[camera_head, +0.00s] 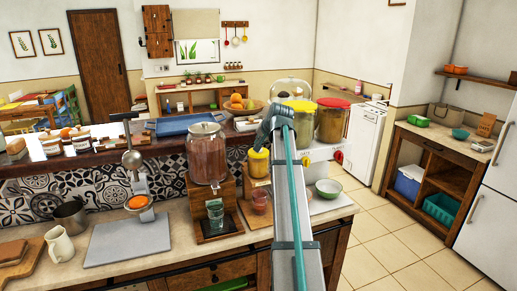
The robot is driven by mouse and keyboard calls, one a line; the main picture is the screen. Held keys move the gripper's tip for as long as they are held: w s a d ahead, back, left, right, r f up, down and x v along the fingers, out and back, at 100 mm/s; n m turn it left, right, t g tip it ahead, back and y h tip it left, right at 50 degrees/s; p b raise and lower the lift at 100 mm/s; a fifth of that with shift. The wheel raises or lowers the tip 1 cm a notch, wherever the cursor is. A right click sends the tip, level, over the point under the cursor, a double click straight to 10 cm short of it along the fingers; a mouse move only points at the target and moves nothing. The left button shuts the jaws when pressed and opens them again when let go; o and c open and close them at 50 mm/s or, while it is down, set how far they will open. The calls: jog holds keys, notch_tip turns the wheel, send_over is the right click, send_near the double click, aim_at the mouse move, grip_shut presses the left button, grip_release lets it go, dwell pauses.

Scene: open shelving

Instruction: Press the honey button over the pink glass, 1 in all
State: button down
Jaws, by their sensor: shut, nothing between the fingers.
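The honey dispenser (258,166) is a small yellow container on a wooden stand at the middle of the counter, right of a large brown dispenser. The pink glass (261,202) stands below and in front of it on a wooden base. My gripper (260,143) is dark grey, points down and is shut and empty. It is just above the top of the honey dispenser. I cannot tell whether it touches it. The button is not clearly visible; my gripper and arm cover part of that area.
The large brown dispenser (207,153) stands close on the left, with a clear glass (215,212) before it. Yellow-lidded (299,124) and red-lidded (332,121) dispensers stand to the right. A grey board (128,240) lies at left.

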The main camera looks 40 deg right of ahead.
jog(key=shift+r, duration=0.2)
jog(key=shift+r+p, duration=1.3)
jog(key=shift+r, duration=1.1)
